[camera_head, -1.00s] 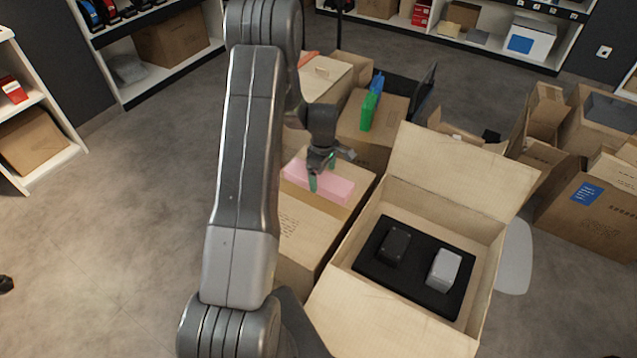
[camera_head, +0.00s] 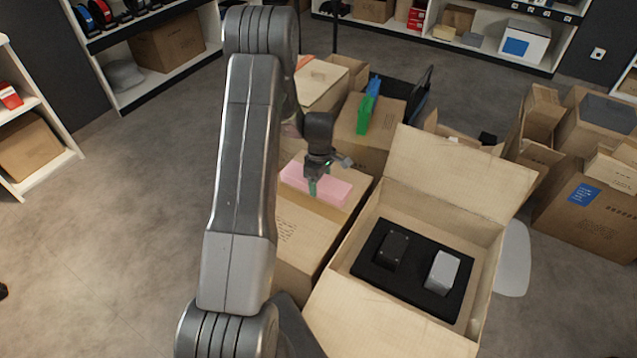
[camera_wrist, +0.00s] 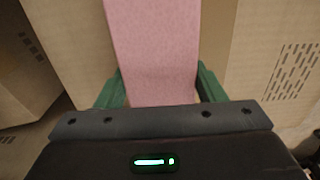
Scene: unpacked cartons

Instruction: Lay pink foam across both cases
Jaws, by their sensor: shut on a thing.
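The pink foam (camera_head: 330,189) is a flat bar resting on, or just above, a closed carton left of the open box. My gripper (camera_head: 313,187) is over it from above, shut on the foam. In the wrist view the foam (camera_wrist: 155,50) runs between the two green fingers of my gripper (camera_wrist: 160,88). The two cases, a black case (camera_head: 392,249) and a grey-white case (camera_head: 441,271), stand apart on a black insert (camera_head: 405,285) inside the open box.
The open box (camera_head: 335,262) has its flaps folded outward, the back one raised. The closed carton (camera_head: 300,245) stands beside it. Green (camera_head: 366,113) and blue (camera_head: 374,85) items lie on a carton behind. More cartons (camera_head: 590,215) crowd the right. Floor at left is clear.

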